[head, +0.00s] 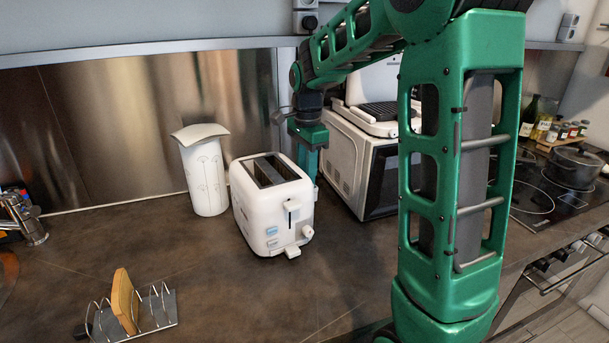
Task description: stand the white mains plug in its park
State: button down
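I cannot make out the white mains plug or its park for sure. A white toaster (262,222) with two dark slots stands upright on the dark counter. Small white parts (293,252) stick out low on its front; I cannot tell whether one is a plug. My gripper (312,172) points down just behind the toaster's right rear side, between it and the white oven. The toaster hides its lower end, so its fingertips and anything between them do not show clearly.
A white patterned canister (204,175) stands left of the toaster. A white microwave-like oven (350,165) with an appliance (375,110) on top stands right. A toast rack (150,312) holds one slice front left. A pot (573,165) sits on the hob. The front middle counter is clear.

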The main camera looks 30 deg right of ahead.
jog(key=shift+s+a+f, duration=0.2)
jog(key=shift+f, duration=0.3)
jog(key=c, duration=1.6)
grip_release()
jog(key=o, duration=0.3)
jog(key=shift+w+f, duration=0.15)
notch_tip(320, 180, up, 12)
jog(key=shift+w, duration=0.3)
jog(key=shift+d, duration=0.1)
